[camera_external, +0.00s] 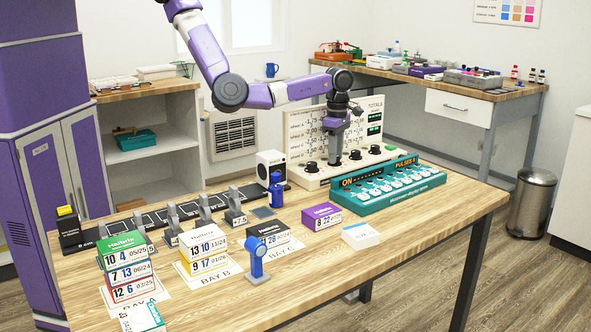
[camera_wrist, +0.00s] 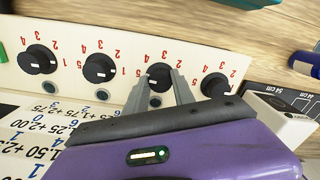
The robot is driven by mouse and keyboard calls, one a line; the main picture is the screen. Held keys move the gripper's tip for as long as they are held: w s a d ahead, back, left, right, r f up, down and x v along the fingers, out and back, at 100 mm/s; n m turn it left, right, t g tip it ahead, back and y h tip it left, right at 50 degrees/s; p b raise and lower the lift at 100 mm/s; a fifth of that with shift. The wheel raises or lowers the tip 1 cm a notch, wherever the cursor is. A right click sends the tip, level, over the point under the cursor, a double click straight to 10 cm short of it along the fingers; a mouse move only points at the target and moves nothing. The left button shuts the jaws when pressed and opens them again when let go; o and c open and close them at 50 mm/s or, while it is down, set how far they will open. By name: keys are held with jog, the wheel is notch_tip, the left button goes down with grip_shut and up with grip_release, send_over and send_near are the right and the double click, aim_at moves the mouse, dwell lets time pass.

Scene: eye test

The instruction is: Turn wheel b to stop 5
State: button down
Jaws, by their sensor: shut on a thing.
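A cream panel (camera_external: 322,178) at the back of the table carries a row of black wheels. In the wrist view the row shows upside down, each wheel ringed by red numbers. My gripper (camera_external: 336,158) reaches down to the second wheel from the left in the external view, which I take as wheel b. In the wrist view my gripper (camera_wrist: 162,84) has one finger on each side of wheel b (camera_wrist: 159,72) and is shut on it. The fingers hide part of the wheel and its numbers. I cannot tell which stop it points at.
Neighbouring wheels (camera_wrist: 99,68) and (camera_wrist: 216,84) stand close on both sides. A white totals board (camera_external: 300,130) rises behind the panel.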

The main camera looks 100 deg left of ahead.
jog(key=shift+n, duration=0.4)
jog(key=c, duration=1.1)
grip_release()
jog(key=shift+o, duration=0.2)
jog(key=shift+r, duration=0.15)
notch_tip(320, 180, up, 8)
jog(key=shift+f+b, duration=0.2)
jog(key=shift+b, duration=0.3)
